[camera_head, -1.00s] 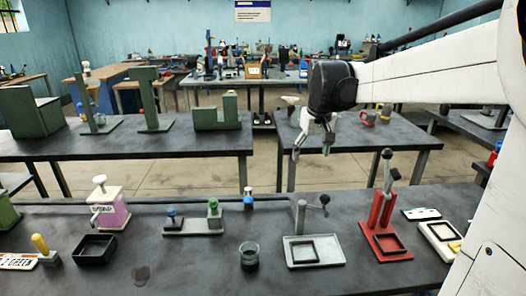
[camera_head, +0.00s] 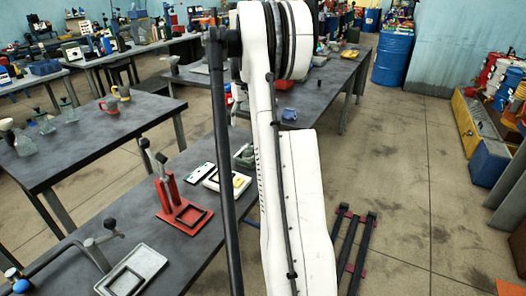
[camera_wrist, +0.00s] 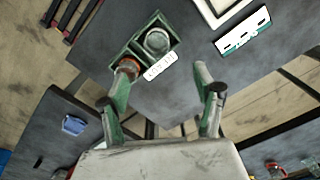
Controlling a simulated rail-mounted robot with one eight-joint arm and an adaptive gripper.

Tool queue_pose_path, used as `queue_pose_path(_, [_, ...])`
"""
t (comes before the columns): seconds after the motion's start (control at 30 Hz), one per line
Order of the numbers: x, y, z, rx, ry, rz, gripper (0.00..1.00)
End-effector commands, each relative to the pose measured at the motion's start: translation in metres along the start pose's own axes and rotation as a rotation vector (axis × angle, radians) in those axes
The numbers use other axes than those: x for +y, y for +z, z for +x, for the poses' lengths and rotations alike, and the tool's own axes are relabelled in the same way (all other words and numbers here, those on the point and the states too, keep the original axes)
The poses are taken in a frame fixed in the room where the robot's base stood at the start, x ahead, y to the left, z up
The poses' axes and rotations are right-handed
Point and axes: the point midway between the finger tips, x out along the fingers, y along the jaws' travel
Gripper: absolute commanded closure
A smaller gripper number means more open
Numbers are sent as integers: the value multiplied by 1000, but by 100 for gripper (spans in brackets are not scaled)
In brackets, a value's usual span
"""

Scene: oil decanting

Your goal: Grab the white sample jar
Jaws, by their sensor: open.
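No white sample jar can be made out with certainty. In the wrist view a round grey-white object (camera_wrist: 157,40) sits in a green square tray (camera_wrist: 139,40) on the dark table; I cannot tell whether it is the jar. My gripper (camera_wrist: 165,72) is open, its two green and grey fingers wide apart with nothing between them. In the head view my arm hides most of the gripper and part of the green device (camera_head: 246,157).
A white card (camera_wrist: 243,35) and a white-framed tray (camera_wrist: 212,18) lie near the green tray. A red lever stand (camera_head: 180,213) and a grey tray (camera_head: 133,273) stand further along the same table. A blue object (camera_wrist: 74,125) is on another table. Floor shows between the tables.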

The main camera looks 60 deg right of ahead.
Motion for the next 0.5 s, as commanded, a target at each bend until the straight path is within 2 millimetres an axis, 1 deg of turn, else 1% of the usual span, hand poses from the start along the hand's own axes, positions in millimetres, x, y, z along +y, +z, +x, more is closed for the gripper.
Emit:
queue_pose_path(0.03, [5, 1, 2, -3, -1, 6, 36])
queue_pose_path(0.17, [8, 1, 16, -5, -2, 9, 36])
queue_pose_path(0.4, [7, 1, 59, -5, -2, 8, 36])
queue_pose_path(0.5, [7, 1, 73, -5, -2, 8, 36])
